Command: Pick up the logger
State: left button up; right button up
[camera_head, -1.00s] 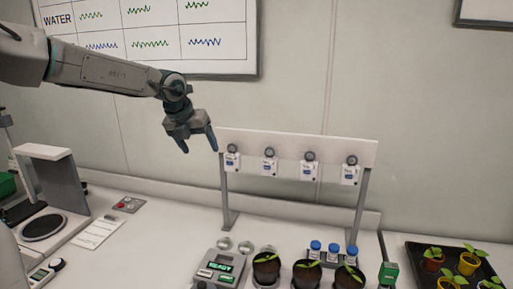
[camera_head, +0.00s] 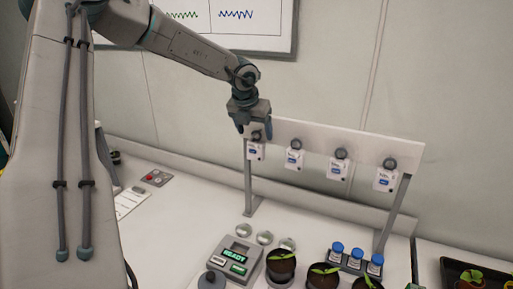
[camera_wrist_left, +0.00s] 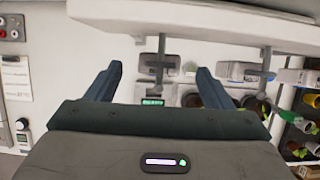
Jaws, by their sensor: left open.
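Several small white loggers with blue labels hang from round grey knobs along a pale rail in the head view. The leftmost logger (camera_head: 255,151) hangs just below my left gripper (camera_head: 254,131). The others are the second (camera_head: 293,158), third (camera_head: 338,168) and rightmost (camera_head: 386,178). My left gripper points down and is open, its fingers around or just in front of the leftmost knob; I cannot tell the depth. In the left wrist view, the open fingers (camera_wrist_left: 159,76) show nothing gripped; a pale hanging piece and grey stem appear between them, beyond the tips. My right gripper is not in view.
The rail (camera_head: 310,139) stands on two grey posts. Below are a device reading READY (camera_head: 238,256), round clear dishes (camera_head: 264,238), potted seedlings (camera_head: 281,266) and blue-capped vials (camera_head: 356,252). A black tray (camera_head: 455,268) is at right.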

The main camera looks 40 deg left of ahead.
aim_at(257, 140)
pick_arm(q)
jog(key=shift+w+p+x, duration=0.25)
jog(key=shift+p+x, duration=1.6)
jog(key=shift+x, duration=0.05)
jog(key=shift+w+a+f, duration=0.15)
jog(key=shift+f, duration=0.3)
jog(key=shift+c, duration=0.2)
jog(key=c, duration=1)
